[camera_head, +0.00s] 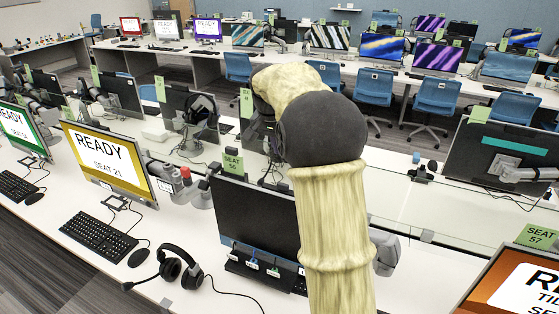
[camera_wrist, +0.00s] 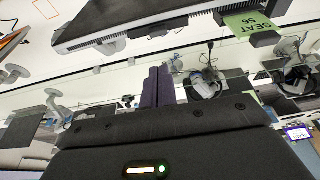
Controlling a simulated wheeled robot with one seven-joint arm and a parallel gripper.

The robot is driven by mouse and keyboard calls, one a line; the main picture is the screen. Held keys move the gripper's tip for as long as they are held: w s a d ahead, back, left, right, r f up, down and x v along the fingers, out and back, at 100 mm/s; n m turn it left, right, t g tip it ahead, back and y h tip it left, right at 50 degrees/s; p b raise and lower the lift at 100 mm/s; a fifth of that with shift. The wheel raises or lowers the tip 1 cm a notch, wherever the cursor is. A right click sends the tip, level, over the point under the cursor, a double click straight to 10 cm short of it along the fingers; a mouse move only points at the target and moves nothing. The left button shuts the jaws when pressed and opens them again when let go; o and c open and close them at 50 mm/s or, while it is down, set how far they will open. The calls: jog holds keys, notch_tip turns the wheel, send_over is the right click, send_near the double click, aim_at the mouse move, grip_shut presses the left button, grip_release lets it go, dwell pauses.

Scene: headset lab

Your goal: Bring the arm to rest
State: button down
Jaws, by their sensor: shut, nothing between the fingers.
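My arm rises through the middle of the head view, in a pale yellow sleeve with a dark rounded elbow, and reaches over the desk near the green SEAT 56 tag (camera_head: 232,162). My gripper (camera_wrist: 157,86) shows in the wrist view, its two dark fingers side by side and touching, with nothing between them. In the head view the fingers are hidden or cannot be made out. In the wrist view the picture is turned over, and the SEAT 56 tag (camera_wrist: 250,24) hangs by a dark monitor (camera_wrist: 140,20) at the top.
In the head view, a black monitor (camera_head: 252,215) stands close left of my arm. A headset (camera_head: 172,268) lies on the white desk, beside a keyboard (camera_head: 98,231). The SEAT 21 monitor (camera_head: 107,160) is further left. Bare desk (camera_head: 425,270) shows right of my arm.

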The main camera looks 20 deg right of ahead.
jog(key=shift+r, duration=0.3)
jog(key=s+a+f+n+y+b, duration=0.1)
jog(key=s+a+f+n, duration=0.3)
jog(key=s+f, duration=0.6)
jog(key=s+a+f+n+y+b, duration=0.1)
jog(key=s+a+f+n+b, duration=0.2)
jog(key=s+f, duration=0.7)
jog(key=s+a+n, duration=0.2)
jog(key=s+a, duration=0.1)
jog(key=s, duration=0.3)
jog(key=shift+a, duration=0.3)
